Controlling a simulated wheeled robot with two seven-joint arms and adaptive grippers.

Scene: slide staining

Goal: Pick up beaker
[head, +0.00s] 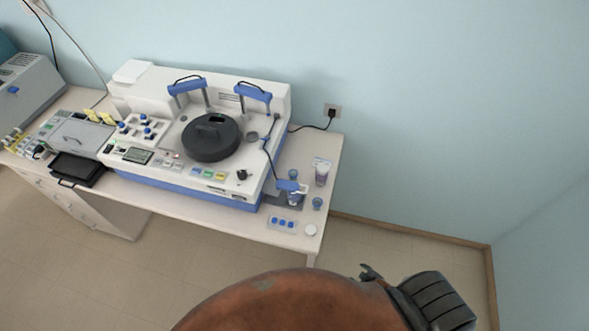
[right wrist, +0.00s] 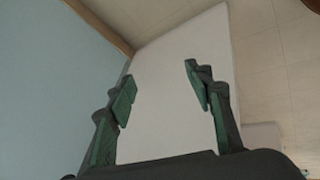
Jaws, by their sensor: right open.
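A small clear beaker-like vessel with purple contents (head: 321,177) stands near the right end of the white bench, below the wall socket. A smaller blue vessel (head: 317,203) stands in front of it. I cannot tell for sure which is the beaker. My right gripper (head: 370,272) shows as a small dark shape beyond the bench's right end, low in the head view and apart from the vessels. In the right wrist view the right gripper (right wrist: 163,95) is open, with nothing between its green-padded fingers. No vessel shows there. My left gripper is not in view.
A large white staining machine (head: 225,185) with a black round lid fills the middle of the bench (head: 165,205). A rack with blue caps (head: 283,223) and a white round item (head: 310,230) lie near the front right corner. The floor right of the bench is clear.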

